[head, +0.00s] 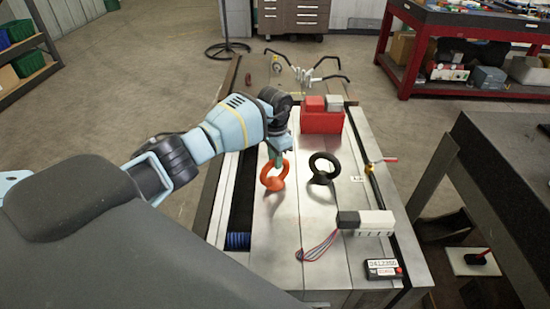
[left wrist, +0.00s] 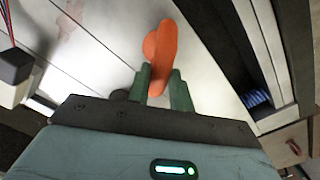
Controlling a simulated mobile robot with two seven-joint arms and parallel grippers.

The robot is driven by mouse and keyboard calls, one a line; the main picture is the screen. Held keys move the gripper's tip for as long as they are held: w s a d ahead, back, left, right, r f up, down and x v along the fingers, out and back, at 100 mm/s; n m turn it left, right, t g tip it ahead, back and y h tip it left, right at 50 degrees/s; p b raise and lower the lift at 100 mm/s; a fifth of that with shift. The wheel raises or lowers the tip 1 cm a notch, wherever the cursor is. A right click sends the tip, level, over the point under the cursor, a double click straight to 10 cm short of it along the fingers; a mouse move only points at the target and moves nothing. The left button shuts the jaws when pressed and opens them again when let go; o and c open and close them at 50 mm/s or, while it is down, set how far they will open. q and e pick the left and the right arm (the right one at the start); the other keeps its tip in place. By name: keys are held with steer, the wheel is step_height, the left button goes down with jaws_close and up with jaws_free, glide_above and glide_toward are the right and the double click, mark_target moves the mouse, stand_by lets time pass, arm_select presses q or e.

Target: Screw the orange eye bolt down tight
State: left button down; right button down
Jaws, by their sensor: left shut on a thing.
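The orange eye bolt (head: 275,186) stands on the left part of the metal mould base (head: 300,215), its ring upright. It also shows in the left wrist view (left wrist: 164,52), between the two green fingers. My left gripper (head: 277,160) reaches in from the left and is shut on the top of the ring; the fingers show again in the left wrist view (left wrist: 161,88). The bolt's thread and the seam under its collar are not clear, so I cannot tell how it sits. My right gripper is not in view.
A black eye bolt (head: 322,179) stands just right of the orange one. A red box (head: 322,122) is behind. A black-and-white block (head: 366,222), coloured wires (head: 318,247) and a small display box (head: 383,269) lie at the front right. A dark table (head: 510,150) stands at right.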

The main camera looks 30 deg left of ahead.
arm_select(q)
steer(key=m, duration=0.2)
steer(key=shift+w+r+m, duration=0.15)
steer(key=shift+r+m, duration=0.05)
steer(key=shift+m, duration=0.2)
steer(key=m, duration=0.2)
steer(key=shift+m, duration=1.6)
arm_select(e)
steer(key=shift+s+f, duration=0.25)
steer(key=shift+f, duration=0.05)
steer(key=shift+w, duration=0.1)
arm_select(q)
steer(key=shift+m, duration=0.3)
